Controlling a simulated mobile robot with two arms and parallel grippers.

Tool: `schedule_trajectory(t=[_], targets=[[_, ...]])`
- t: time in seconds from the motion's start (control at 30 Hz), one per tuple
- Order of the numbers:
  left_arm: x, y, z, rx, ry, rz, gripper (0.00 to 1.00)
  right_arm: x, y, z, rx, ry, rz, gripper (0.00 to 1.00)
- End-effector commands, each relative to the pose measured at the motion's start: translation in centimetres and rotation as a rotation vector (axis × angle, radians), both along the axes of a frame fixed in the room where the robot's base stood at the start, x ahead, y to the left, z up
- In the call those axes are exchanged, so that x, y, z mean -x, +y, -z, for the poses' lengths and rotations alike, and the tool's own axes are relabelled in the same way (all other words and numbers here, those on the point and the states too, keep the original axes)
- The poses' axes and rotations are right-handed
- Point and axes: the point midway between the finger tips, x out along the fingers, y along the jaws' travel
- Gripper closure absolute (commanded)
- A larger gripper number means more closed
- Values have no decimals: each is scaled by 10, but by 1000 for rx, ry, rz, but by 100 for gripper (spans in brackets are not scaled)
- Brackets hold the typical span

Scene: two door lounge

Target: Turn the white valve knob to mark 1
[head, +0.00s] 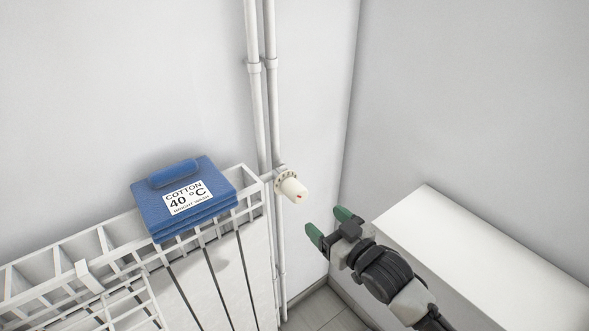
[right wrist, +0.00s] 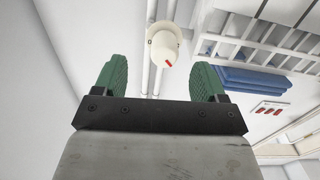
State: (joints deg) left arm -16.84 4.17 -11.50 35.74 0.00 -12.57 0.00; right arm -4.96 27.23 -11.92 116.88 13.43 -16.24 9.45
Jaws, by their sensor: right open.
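The white valve knob (head: 293,189) is mounted at the right end of the radiator, by the vertical pipes. It has a small red mark on its face, and a dark-marked ring shows behind it. In the right wrist view the knob (right wrist: 166,48) sits ahead of the fingers, with the red mark on its lower part. I cannot read the numbers on the ring. My right gripper (head: 329,226) is open and empty, to the lower right of the knob and apart from it. Its green fingers also show in the right wrist view (right wrist: 160,85). My left gripper is out of view.
The white radiator (head: 254,190) runs along the wall to the left. Folded blue cloths (head: 222,183) with a "COTTON 40 °C" label lie on it. Two vertical pipes (head: 255,90) rise behind the knob. A white box-like surface (head: 470,250) stands at the right.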

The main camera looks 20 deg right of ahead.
Motion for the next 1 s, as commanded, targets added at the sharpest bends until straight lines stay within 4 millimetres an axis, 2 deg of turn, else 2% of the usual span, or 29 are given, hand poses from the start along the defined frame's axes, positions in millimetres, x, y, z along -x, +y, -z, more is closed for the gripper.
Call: schedule_trajectory(t=[0.07, 0.17, 0.43, 0.7, 1.0], targets=[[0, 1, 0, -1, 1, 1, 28, 2, 5, -14, -8, -26, -16, 28], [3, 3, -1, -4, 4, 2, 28, -3, 8, -19, -11, -35, -20, 28], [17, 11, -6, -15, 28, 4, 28, -47, 23, -20, -10, -36, -18, 28], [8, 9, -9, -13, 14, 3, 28, -87, 38, -18, -9, -33, -19, 28], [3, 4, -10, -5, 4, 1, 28, -98, 42, -16, -8, -32, -19, 28]])
